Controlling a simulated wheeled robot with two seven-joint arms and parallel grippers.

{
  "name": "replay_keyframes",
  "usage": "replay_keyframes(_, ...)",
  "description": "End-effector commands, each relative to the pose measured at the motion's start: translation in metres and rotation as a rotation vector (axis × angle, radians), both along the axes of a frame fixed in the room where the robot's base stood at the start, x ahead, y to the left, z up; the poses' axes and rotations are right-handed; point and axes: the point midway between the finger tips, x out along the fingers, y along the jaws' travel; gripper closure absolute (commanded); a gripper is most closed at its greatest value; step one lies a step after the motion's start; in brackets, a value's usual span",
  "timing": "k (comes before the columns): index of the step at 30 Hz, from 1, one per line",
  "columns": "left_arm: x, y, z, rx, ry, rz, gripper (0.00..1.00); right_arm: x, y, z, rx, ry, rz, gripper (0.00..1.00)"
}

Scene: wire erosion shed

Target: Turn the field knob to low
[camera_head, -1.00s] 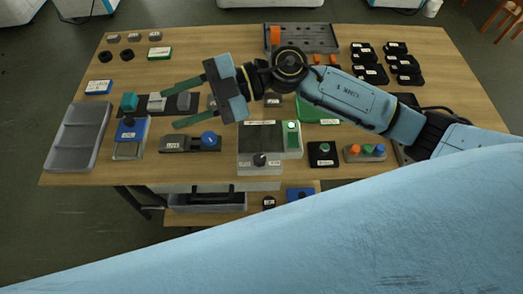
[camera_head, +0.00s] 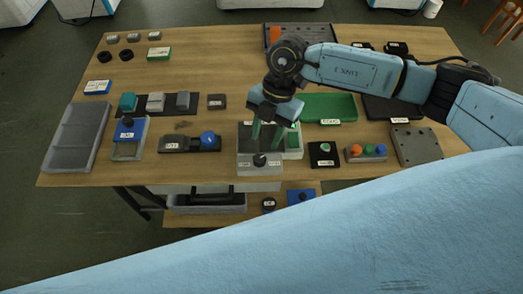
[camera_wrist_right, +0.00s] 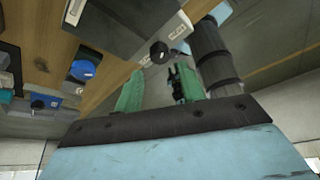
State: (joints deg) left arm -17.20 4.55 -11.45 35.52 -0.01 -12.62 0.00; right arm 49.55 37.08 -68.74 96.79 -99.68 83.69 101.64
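The black knob (camera_head: 260,159) sits on the front of a grey box (camera_head: 259,170) with a dark top panel. A small white label lies on each side of it; I cannot read them or tell where the knob points. In the right wrist view the knob (camera_wrist_right: 159,52) is beyond the fingertips, roughly in line with the gap between them. My right gripper (camera_head: 264,145) is open over the box, its green fingers pointing down on the far side of the knob. It appears empty; I cannot tell whether it touches anything. My left gripper is not in view.
A green button (camera_head: 292,141) is beside the dark panel. A blue-knobbed device (camera_head: 190,144) stands left, and a green tray (camera_head: 328,106) behind.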

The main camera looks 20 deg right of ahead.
Motion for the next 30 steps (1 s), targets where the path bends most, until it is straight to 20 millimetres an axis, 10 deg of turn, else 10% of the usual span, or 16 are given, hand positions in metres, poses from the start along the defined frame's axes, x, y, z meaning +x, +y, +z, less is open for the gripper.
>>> replay_keyframes(9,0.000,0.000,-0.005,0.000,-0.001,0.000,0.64,-0.013,0.015,-0.047,0.001,0.002,0.001,0.60)
replay_keyframes(21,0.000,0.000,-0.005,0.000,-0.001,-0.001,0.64,-0.015,0.018,-0.055,0.002,-0.001,0.001,0.60)
replay_keyframes(30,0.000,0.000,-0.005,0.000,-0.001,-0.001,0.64,-0.015,0.018,-0.054,0.003,0.000,0.001,0.92)
